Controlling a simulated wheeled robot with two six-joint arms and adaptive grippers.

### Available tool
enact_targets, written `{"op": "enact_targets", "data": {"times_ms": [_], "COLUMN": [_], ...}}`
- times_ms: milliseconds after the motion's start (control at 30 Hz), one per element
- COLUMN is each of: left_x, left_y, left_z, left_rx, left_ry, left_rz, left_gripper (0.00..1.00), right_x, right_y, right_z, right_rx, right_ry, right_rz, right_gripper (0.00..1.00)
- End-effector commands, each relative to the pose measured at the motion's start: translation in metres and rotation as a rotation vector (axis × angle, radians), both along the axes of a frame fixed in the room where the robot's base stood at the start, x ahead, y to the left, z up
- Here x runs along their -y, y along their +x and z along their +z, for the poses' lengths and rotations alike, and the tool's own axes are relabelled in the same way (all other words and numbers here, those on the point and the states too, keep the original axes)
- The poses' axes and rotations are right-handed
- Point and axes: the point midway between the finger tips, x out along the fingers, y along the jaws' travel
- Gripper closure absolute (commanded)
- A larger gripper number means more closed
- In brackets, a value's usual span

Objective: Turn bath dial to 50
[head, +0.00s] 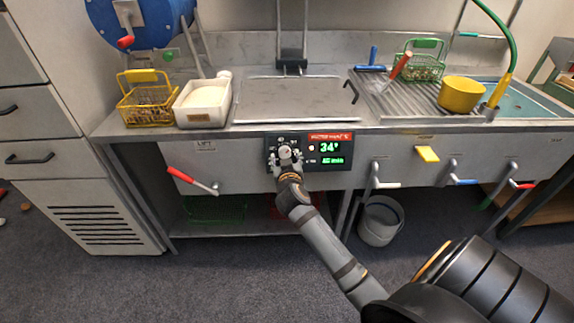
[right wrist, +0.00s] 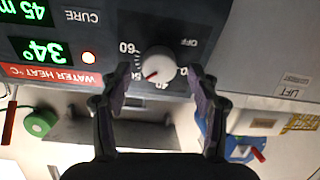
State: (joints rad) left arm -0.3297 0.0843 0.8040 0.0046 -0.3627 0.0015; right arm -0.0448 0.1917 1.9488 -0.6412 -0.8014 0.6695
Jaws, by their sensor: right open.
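The bath dial (right wrist: 158,64) is a round white knob with a red pointer line on a black control panel (right wrist: 95,40). In the upside-down right wrist view its pointer slants to the lower left, between the 60 and 40 labels; I cannot read the exact value. The panel also shows in the head view (head: 340,160), with a green 34° readout under a red water heat strip. My right gripper (right wrist: 160,84) is open, with one fingertip on each side of the dial; contact is not clear. In the head view my right gripper (head: 287,160) largely covers the dial.
A red-handled lever (head: 190,180) sticks out left of the panel. A yellow basket (head: 147,104), a white tub (head: 203,106) and a yellow pot (head: 461,95) stand on the counter above.

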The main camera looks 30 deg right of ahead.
Motion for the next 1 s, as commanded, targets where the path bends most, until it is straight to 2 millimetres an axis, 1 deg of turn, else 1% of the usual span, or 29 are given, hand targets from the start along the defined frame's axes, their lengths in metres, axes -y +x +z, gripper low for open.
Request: {"op": "enact_targets", "data": {"times_ms": [33, 200, 300, 400, 500, 600, 1000], "left_x": [0.000, 0.000, 0.000, 0.000, 0.000, 0.000, 0.000], "left_y": [0.000, 0.001, 0.001, 0.001, 0.001, 0.001, 0.001], "left_z": [0.000, 0.000, 0.000, 0.000, 0.000, 0.000, 0.000], "left_rx": [0.001, 0.002, 0.002, 0.003, 0.003, 0.003, 0.003], "left_ry": [0.000, 0.000, 0.000, 0.000, 0.000, 0.000, 0.000], "left_rz": [0.000, 0.000, 0.000, 0.000, 0.000, 0.000, 0.000], "left_gripper": [1.00, 1.00, 1.00, 1.00, 1.00, 1.00, 1.00], "right_x": [-0.006, -0.027, -0.036, -0.044, -0.048, -0.048, -0.048], "right_y": [-0.010, -0.048, -0.067, -0.078, -0.085, -0.088, -0.088], "right_z": [0.002, 0.011, 0.016, 0.019, 0.022, 0.023, 0.024], "right_rx": [0.001, -0.002, -0.003, -0.002, -0.001, -0.002, -0.001], "right_ry": [0.003, 0.008, 0.006, 0.007, 0.004, 0.000, -0.001], "right_rz": [0.000, -0.001, -0.004, -0.002, -0.001, -0.002, -0.002], "right_gripper": [0.38, 0.38, 0.38, 0.38, 0.38, 0.38, 0.38]}}
